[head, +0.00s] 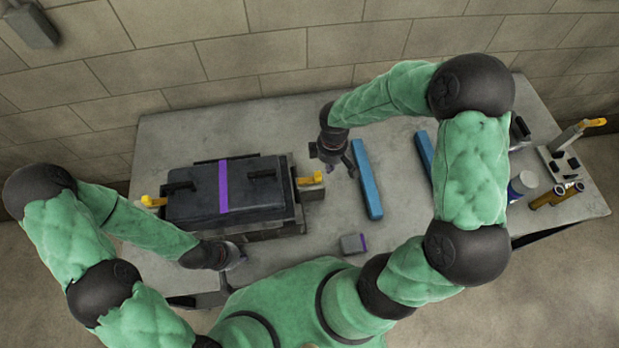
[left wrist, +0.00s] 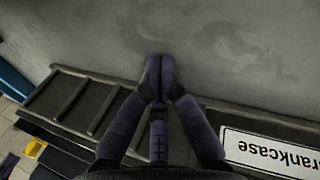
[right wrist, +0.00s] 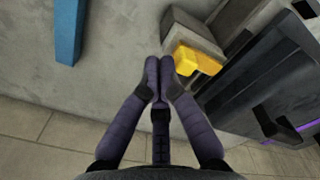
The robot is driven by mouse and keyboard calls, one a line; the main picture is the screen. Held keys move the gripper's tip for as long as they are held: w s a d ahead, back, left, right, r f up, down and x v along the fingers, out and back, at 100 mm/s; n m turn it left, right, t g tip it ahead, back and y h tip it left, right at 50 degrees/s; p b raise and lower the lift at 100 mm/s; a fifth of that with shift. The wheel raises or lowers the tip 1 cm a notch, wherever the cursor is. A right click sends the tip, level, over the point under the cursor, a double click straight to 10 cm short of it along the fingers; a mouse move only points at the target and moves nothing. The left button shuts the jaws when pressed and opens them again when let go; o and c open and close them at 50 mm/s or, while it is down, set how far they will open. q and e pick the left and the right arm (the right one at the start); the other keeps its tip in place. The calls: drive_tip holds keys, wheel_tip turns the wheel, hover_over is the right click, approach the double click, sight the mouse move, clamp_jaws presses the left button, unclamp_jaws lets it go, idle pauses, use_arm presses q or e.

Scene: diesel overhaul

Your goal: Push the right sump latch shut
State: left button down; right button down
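The dark crankcase box (head: 255,198) with a purple stripe sits on the grey bench. Its right sump latch is a yellow lever (head: 311,179) on a grey block at the box's right side. In the right wrist view the yellow latch (right wrist: 197,61) is just right of my fingertips; I cannot tell whether they touch. My right gripper (head: 350,164) is shut and empty, right of the latch; its fingers (right wrist: 160,66) are together. My left gripper (head: 240,258) is shut and empty by the box's front edge; its fingers (left wrist: 160,65) are together too.
Another yellow latch (head: 153,201) is on the box's left side. Two blue bars (head: 366,180) (head: 425,156) lie to the right. A small grey block (head: 353,243) is at the front. A white jar (head: 522,185) and brass cylinders (head: 555,195) stand at the right end.

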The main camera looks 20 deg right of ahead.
use_arm(q)
drive_tip(key=shift+f, duration=0.3)
use_arm(e)
drive_tip(key=shift+f, duration=0.4)
